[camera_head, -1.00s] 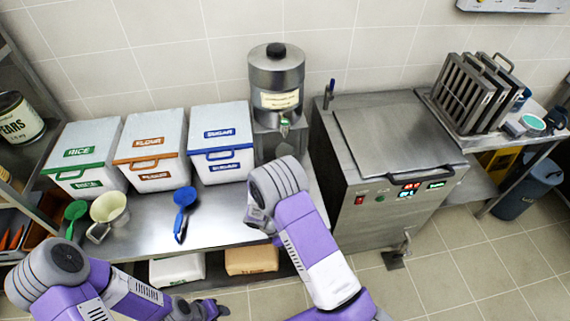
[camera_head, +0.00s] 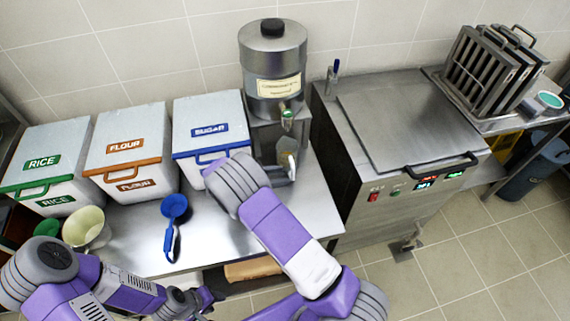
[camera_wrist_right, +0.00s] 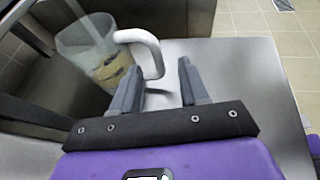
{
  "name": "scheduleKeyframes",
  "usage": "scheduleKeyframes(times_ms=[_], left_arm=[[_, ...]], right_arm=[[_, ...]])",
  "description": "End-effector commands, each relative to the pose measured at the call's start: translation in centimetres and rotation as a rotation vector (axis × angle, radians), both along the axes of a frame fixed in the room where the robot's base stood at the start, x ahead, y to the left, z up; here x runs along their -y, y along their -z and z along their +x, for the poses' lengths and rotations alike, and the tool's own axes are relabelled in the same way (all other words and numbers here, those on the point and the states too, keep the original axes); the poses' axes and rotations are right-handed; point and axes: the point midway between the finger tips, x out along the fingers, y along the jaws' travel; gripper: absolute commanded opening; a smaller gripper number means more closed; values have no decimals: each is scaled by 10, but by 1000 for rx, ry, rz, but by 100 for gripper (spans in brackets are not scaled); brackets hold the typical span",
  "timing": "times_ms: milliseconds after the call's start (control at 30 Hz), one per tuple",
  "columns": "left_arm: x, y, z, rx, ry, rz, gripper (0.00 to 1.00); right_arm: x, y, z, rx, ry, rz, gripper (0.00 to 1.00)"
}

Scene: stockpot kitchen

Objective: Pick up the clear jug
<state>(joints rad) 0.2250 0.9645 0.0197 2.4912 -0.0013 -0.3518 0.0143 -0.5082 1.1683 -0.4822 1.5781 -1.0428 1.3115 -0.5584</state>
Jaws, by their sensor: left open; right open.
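The clear jug (camera_wrist_right: 88,50) stands under the spout of the steel dispenser (camera_head: 272,62); it is see-through with yellowish marks and a white handle (camera_wrist_right: 150,52). In the head view the jug (camera_head: 287,158) is small and partly covered by my right arm. My right gripper (camera_wrist_right: 160,72) is open, its fingertips close to the handle. In the picture the handle's lower end falls between the fingertips; I cannot tell whether they touch. My left gripper (camera_head: 194,302) is open and empty, low in front of the counter.
A steel machine (camera_head: 400,130) stands to the right. The counter's front edge is close to my arms.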

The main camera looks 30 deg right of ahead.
Motion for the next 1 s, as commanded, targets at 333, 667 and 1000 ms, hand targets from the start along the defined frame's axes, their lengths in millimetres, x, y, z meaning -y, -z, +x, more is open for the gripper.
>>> scheduleKeyframes(times_ms=[333, 667, 1000], left_arm=[[0, 16, 0, 1, 0, 0, 43], [0, 24, 0, 1, 0, 0, 43], [0, 26, 0, 1, 0, 0, 43]], right_arm=[[19, 21, -1, -1, 3, 0, 44], [57, 32, -2, -1, 5, 1, 44], [72, 38, -3, 1, 1, 2, 44]])
